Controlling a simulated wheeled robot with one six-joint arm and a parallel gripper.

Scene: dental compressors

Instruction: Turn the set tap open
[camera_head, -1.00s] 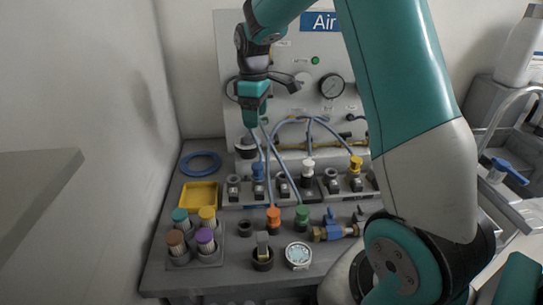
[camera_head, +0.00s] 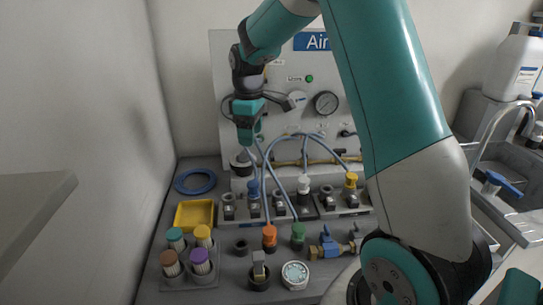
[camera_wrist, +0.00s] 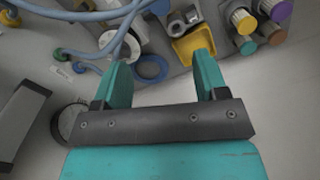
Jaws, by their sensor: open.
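A brass valve with a blue handle (camera_head: 328,247) lies at the bench front, partly beside my arm. A brass pipe (camera_head: 290,161) runs along the lower panel, with a small dark handle (camera_head: 347,133) above its right part. I cannot tell which fitting is the set tap. My gripper (camera_head: 247,142) hangs before the panel's left side, above the bench and apart from these fittings. In the wrist view my gripper (camera_wrist: 160,62) is open, its teal fingers wide apart and nothing between them. My arm hides the panel's right side.
A blue ring (camera_head: 196,181) and yellow tray (camera_head: 194,216) lie at the bench's left. Blue hoses (camera_head: 275,165) loop close right of my gripper. Coloured plugs, including an orange one (camera_head: 269,236), stand in front. A gauge (camera_head: 326,103) is on the panel. A sink lever (camera_head: 501,184) is far right.

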